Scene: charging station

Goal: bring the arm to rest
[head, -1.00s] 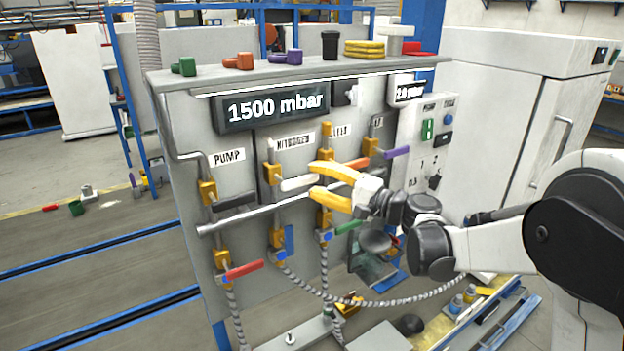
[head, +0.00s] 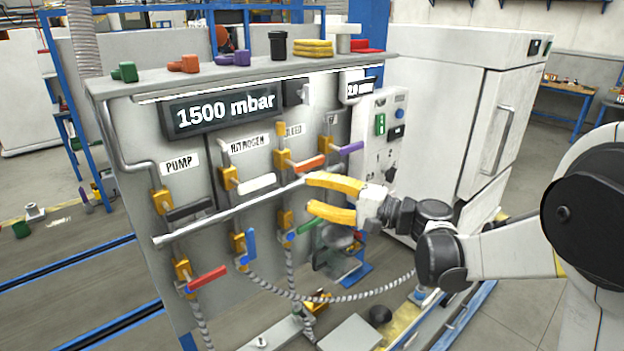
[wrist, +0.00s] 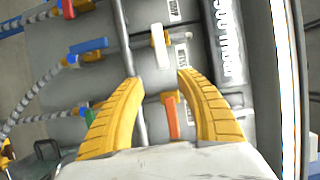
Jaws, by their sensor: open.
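My gripper (head: 306,196) has two yellow fingers, spread apart with nothing between them. In the head view it hangs in front of the right half of the grey panel (head: 135,215), its fingers pointing left. The orange-red handle (head: 310,163) is just above the upper finger, and the white handle (head: 257,184) lies to the left of the fingertips. In the wrist view the fingers (wrist: 158,80) straddle the view of the white handle (wrist: 159,47) and the orange-red handle (wrist: 172,118). I cannot tell whether a finger touches the rail (head: 215,220).
The panel carries labelled valves, a display (head: 222,109) reading 1500 mbar, and a red handle (head: 207,278) low on the left. A ribbed hose (head: 345,294) sags below my gripper. A white cabinet (head: 425,110) stands behind, to the right.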

